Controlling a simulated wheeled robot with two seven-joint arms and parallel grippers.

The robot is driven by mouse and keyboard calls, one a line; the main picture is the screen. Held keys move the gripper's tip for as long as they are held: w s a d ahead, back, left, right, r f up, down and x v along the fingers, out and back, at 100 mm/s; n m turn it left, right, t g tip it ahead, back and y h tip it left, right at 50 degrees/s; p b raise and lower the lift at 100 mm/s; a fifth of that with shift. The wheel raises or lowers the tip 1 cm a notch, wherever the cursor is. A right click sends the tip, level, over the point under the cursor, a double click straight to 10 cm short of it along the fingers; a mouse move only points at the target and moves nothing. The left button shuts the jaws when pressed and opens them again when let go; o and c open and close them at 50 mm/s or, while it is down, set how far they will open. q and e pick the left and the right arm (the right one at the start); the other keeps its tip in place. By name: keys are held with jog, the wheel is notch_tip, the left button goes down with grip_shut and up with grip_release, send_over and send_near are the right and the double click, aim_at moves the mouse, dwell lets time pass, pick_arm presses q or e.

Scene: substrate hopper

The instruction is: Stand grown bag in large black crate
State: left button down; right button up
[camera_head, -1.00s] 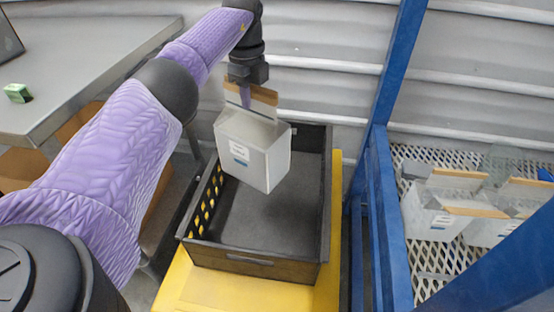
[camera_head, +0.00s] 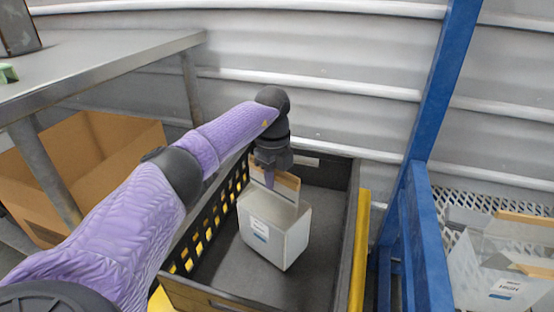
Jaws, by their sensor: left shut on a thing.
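A white grown bag (camera_head: 275,233) with a small label and a brown top strip (camera_head: 280,181) is upright inside the large black crate (camera_head: 345,205). My left gripper (camera_head: 270,178) is above the bag and shut on its top edge. The bag is low between the crate walls, towards the left side. I cannot tell whether its base touches the crate floor. The crate floor to the right of the bag is bare. My right gripper is not in view.
The crate stands on a yellow base (camera_head: 359,250). A blue rack post (camera_head: 441,85) rises at the right. More white bags (camera_head: 500,275) stand on a mesh shelf there. A metal table (camera_head: 110,62) and an open cardboard box (camera_head: 90,165) are at the left.

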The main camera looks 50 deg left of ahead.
aim_at(273, 194)
pick_arm(q)
notch_tip(273, 194, down, 3)
jog(key=shift+f+b, duration=0.1)
jog(key=shift+b, duration=0.75)
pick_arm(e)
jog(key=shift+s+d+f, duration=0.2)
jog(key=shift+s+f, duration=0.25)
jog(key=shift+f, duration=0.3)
pick_arm(q)
jog(key=c, duration=0.6)
grip_release()
jog(key=shift+c, duration=0.2)
notch_tip(273, 194, up, 12)
jog(key=p, duration=0.8)
jog(key=shift+r, duration=0.25)
jog(key=shift+f, duration=0.1)
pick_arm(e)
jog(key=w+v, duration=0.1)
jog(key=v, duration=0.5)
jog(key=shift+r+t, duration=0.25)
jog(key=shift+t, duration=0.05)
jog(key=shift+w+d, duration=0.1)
